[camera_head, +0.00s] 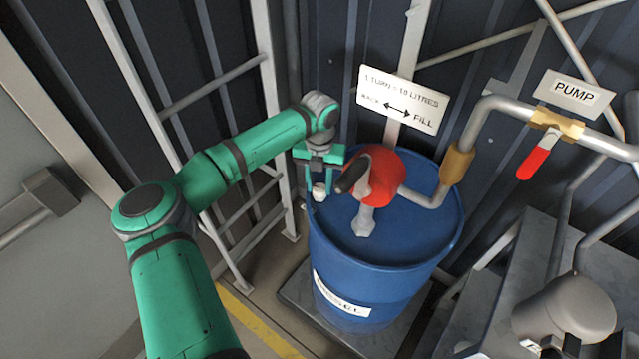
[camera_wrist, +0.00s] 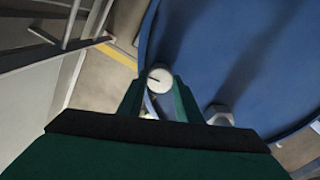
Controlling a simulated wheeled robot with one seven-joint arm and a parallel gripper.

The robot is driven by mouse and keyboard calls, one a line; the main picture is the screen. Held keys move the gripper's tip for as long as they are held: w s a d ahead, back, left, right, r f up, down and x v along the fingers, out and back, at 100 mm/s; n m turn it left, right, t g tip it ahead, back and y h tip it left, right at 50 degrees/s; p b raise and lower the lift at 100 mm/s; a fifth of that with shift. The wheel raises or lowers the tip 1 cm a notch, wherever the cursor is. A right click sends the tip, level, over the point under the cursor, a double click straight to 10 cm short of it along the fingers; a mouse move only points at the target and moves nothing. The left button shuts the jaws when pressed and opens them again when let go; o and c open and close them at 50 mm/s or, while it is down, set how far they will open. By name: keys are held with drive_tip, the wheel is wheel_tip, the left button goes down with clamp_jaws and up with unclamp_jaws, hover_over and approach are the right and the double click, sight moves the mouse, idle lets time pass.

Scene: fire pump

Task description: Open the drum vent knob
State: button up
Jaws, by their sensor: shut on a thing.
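The drum vent knob (camera_head: 319,191) is a small pale round knob at the left edge of the blue drum's top (camera_head: 400,235). In the wrist view the knob (camera_wrist: 159,79) shows from above as a white disc with a dark line mark. My gripper (camera_head: 319,188) points down at it, with one finger on each side. In the wrist view my gripper (camera_wrist: 159,98) is shut on the knob, its green fingers flanking it. The knob's lower part is hidden.
A red hand pump (camera_head: 385,170) with a dark handle stands on the drum close right of my gripper. A pipe (camera_head: 485,115) runs right to a red-handled valve (camera_head: 533,163). A ladder-like frame (camera_head: 215,85) stands behind my arm. A grey hex fitting (camera_wrist: 219,115) sits on the drum.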

sight(320, 188)
idle(0.5)
drive_tip(key=o, duration=1)
drive_tip(key=shift+o, duration=0.2)
drive_tip(key=shift+r, duration=0.1)
wheel_tip(320, 188, up, 11)
drive_tip(key=shift+f, duration=0.2)
